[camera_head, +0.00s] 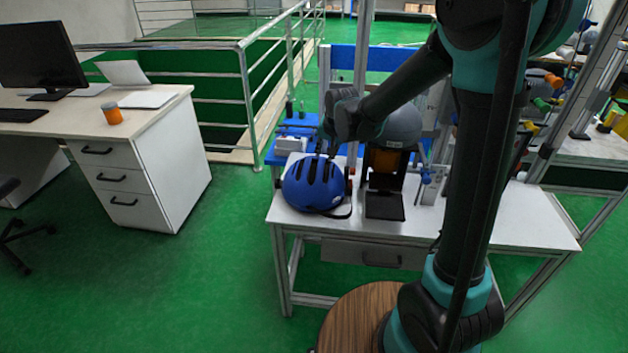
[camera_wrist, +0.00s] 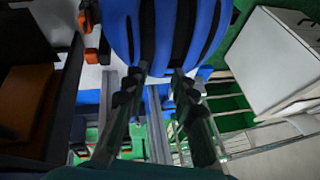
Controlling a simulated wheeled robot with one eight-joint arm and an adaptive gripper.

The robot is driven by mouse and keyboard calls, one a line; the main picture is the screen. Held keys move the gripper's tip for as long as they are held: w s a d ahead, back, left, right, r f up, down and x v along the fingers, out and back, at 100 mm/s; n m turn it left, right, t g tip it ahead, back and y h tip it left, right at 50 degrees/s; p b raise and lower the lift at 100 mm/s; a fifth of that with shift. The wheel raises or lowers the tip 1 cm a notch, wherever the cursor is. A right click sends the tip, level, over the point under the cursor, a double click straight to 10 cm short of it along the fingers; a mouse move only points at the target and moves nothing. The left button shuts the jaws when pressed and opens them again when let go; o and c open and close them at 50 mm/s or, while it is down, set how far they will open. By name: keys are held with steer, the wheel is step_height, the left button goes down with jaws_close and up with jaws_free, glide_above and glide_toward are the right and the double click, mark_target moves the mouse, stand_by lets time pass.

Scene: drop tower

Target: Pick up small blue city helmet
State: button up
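The small blue city helmet (camera_head: 311,185) sits on the white table near its left edge, dome up, with dark vent slots. A dark strap lies beside it on the right. My gripper (camera_head: 325,150) is right above the helmet's top at its back. In the wrist view, the helmet (camera_wrist: 165,35) fills the top middle with blue ribs and dark slots. My gripper's two fingers (camera_wrist: 157,78) are apart, with their tips at the helmet's near edge. The gap between them is clear lower down. I cannot tell whether the tips touch the helmet.
A black stand with an orange part (camera_head: 385,180) and a grey dome is close to the helmet's right. The white table (camera_head: 500,222) has free room at the right. A blue frame with metal posts stands behind. A desk (camera_head: 150,140) with a monitor is at the left.

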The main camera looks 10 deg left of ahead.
mark_target(322, 162)
steer(key=shift+x, duration=2.5)
steer(key=shift+s+a+f, duration=0.1)
steer(key=shift+s, duration=0.1)
jaws_close()
